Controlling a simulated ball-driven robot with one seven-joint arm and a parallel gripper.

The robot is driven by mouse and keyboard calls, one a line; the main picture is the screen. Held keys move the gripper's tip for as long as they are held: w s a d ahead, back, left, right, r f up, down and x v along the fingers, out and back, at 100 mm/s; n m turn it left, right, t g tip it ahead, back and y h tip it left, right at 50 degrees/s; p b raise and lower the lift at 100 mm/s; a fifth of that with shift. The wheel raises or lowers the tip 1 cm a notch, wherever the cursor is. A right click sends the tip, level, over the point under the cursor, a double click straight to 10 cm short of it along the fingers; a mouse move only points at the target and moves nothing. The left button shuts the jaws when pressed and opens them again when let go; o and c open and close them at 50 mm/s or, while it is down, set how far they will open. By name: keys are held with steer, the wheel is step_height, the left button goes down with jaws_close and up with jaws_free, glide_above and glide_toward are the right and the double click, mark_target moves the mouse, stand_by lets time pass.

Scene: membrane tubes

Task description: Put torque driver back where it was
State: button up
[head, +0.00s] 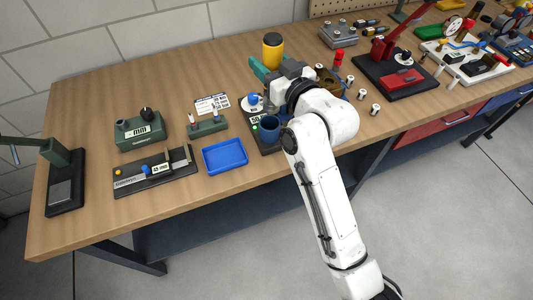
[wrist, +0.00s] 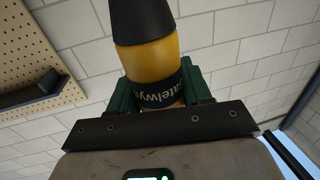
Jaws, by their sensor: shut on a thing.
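The torque driver, a yellow body with a black cap (head: 272,50), stands up above the far side of my gripper. In the wrist view its yellow body (wrist: 150,62) carries a dark band with partly readable lettering. My gripper (head: 268,72) has green fingers, which are shut on the driver from both sides; the fingers also show in the wrist view (wrist: 158,92). The driver's lower end is hidden by the gripper. Its resting place cannot be told from these views. My gripper is over the middle of the workbench.
Below my gripper is a dark station with a blue cup (head: 268,128). A red tube (head: 337,58) and several small white spools (head: 362,94) stand right. Bare wood (head: 180,75) shows at the back left.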

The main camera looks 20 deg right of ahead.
mark_target(266, 99)
steer(key=shift+s+a+f, duration=0.1)
steer(key=shift+s+a, duration=0.1)
steer(key=shift+a, duration=0.05)
step_height(266, 99, down, 5)
steer(key=shift+s+a+f+p, duration=0.1)
steer(key=shift+p, duration=0.25)
steer(key=shift+f, duration=2.25)
steer(key=shift+f, duration=0.2)
steer(key=o, duration=1.2)
steer(key=shift+r, duration=0.15)
